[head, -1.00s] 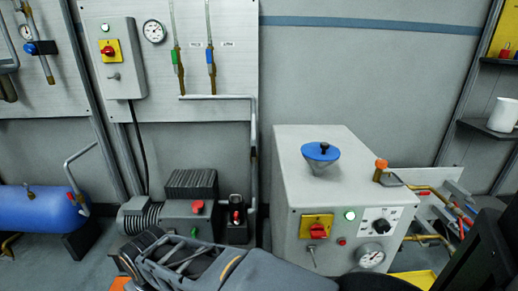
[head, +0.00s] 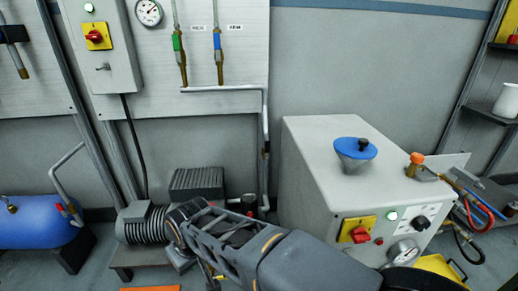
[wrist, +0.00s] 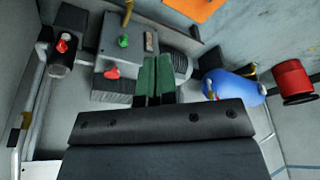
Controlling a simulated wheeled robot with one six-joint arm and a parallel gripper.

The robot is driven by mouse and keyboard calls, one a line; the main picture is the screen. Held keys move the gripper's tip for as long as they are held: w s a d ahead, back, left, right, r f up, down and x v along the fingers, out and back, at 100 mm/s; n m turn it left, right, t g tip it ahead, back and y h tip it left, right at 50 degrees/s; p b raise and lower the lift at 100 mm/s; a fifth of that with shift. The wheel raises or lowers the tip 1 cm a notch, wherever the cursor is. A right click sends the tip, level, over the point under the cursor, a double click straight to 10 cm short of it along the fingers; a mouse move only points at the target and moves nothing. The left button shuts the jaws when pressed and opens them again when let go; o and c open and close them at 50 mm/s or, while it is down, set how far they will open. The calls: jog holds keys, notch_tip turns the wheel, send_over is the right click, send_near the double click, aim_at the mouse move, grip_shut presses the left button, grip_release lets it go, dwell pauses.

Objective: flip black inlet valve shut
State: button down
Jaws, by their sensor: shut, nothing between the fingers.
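My gripper (wrist: 154,80) shows in the wrist view as two green fingers close together, shut and empty. In the head view my arm crosses in front of the pump and hides the fingers. A valve with a black handle cannot be picked out for certain. A dark fitting (head: 16,34) sits on a pipe at the upper left wall panel. A dark cylinder with a red handle (wrist: 62,46) stands beside the pump, apart from my fingers. The pump unit (wrist: 126,42) has a red knob (wrist: 112,72) and a green knob (wrist: 124,41), close beyond my fingers.
A grey cabinet (head: 313,147) with a blue funnel (head: 355,149) stands at the right. Green (head: 177,41) and blue (head: 217,41) valves hang on the wall panel. A blue tank (head: 40,222) lies at the left. A red bucket (wrist: 291,79) shows in the wrist view.

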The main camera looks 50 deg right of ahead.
jog(key=w+d+r+n+t+p, duration=0.1)
jog(key=w+d+r+t, duration=0.15)
jog(key=w, duration=0.65)
jog(key=w+d+r+n+t+p, duration=0.1)
jog(key=w+r+t+p, duration=0.2)
jog(key=w, duration=0.7)
jog(key=w+d+r+t+h, duration=0.2)
jog(key=w+d+t+h, duration=0.25)
jog(key=w+d, duration=0.4)
jog(key=s+d+f+g+h+p, duration=0.1)
jog(key=s+d+f+g+h, duration=0.1)
jog(key=d+g+h, duration=0.4)
jog(key=s+d+f+m+g+h+p, duration=0.1)
jog(key=d+g+h, duration=0.4)
jog(key=d, duration=0.8)
jog(key=s+f+h, duration=0.1)
jog(key=s+h, duration=0.1)
jog(key=shift+s+g+h, duration=0.15)
jog(key=shift+g+h, duration=0.2)
jog(key=shift+g, duration=0.05)
jog(key=shift+d, duration=0.15)
